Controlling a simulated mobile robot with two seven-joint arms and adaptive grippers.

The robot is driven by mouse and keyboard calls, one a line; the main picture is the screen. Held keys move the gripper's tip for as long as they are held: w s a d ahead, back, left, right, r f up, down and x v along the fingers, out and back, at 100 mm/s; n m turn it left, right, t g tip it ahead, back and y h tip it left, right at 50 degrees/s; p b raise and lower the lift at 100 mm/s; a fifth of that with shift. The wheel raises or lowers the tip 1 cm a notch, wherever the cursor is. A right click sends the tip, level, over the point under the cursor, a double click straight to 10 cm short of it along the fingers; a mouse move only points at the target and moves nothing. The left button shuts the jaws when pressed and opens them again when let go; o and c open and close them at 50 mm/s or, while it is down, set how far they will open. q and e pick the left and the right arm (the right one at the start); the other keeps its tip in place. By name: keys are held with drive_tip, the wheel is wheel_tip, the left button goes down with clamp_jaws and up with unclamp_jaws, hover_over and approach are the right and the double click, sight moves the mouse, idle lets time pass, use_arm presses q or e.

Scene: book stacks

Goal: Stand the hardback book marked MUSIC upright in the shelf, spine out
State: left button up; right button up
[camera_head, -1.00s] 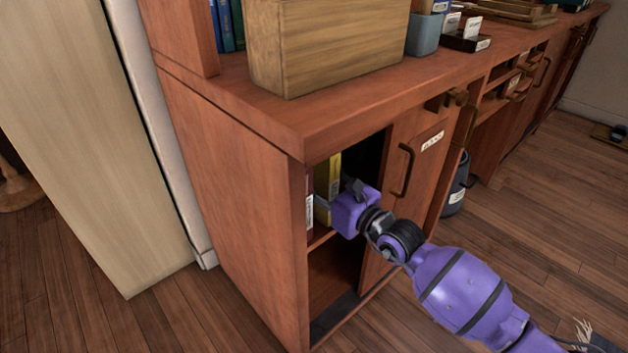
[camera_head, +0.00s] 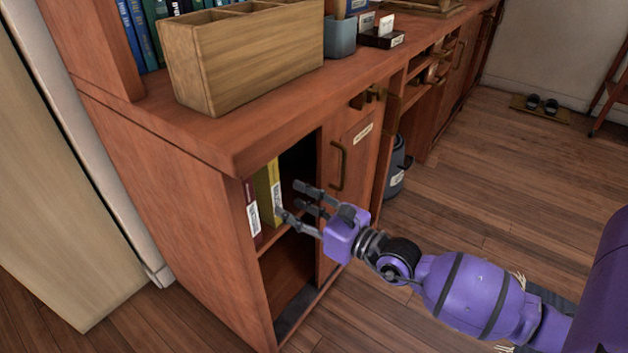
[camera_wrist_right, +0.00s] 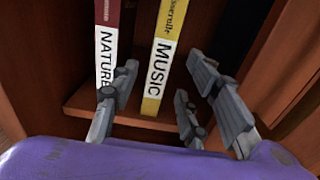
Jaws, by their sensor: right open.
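The yellow book marked MUSIC (camera_wrist_right: 163,60) stands upright in the open shelf compartment, its labelled spine facing out; it also shows in the head view (camera_head: 268,188). It stands beside a dark red book marked NATURE (camera_wrist_right: 107,45) on its left, with a gap between their spines. My right gripper (camera_head: 292,205) is open and empty in front of the compartment. In the wrist view its fingers (camera_wrist_right: 158,105) are spread, with the MUSIC spine between and beyond them, apparently untouched. The shelf board (camera_wrist_right: 140,122) is under the books. My left gripper is out of view.
A cabinet door with a handle (camera_head: 350,160) is right of the compartment. A wooden box (camera_head: 255,55) and a blue-grey cup (camera_head: 340,37) stand on the cabinet top. A dark bin (camera_head: 397,170) stands on the floor. Open floor lies to the right.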

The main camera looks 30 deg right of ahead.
drive_tip(key=s+d+f+m+g+h, duration=0.1)
drive_tip(key=s+f+m+g+h, duration=0.25)
drive_tip(key=s+f+m, duration=1)
drive_tip(key=s+d+f+m+g+h, duration=0.15)
drive_tip(key=s+f+m+h, duration=0.25)
drive_tip(key=s+f+m, duration=0.9)
drive_tip(key=s+a+m+g, duration=0.2)
drive_tip(key=s+m, duration=0.2)
drive_tip(key=s, duration=0.5)
drive_tip(key=s+a+m+g+y, duration=0.1)
drive_tip(key=s+a+m+g, duration=0.1)
drive_tip(key=s, duration=0.7)
drive_tip(key=s+a+m+g, duration=0.3)
drive_tip(key=s+m, duration=0.3)
drive_tip(key=s, duration=0.3)
drive_tip(key=shift+a+y, duration=0.35)
drive_tip(key=shift+a, duration=0.3)
drive_tip(key=shift+s+r, duration=0.1)
drive_tip(key=shift+s, duration=0.05)
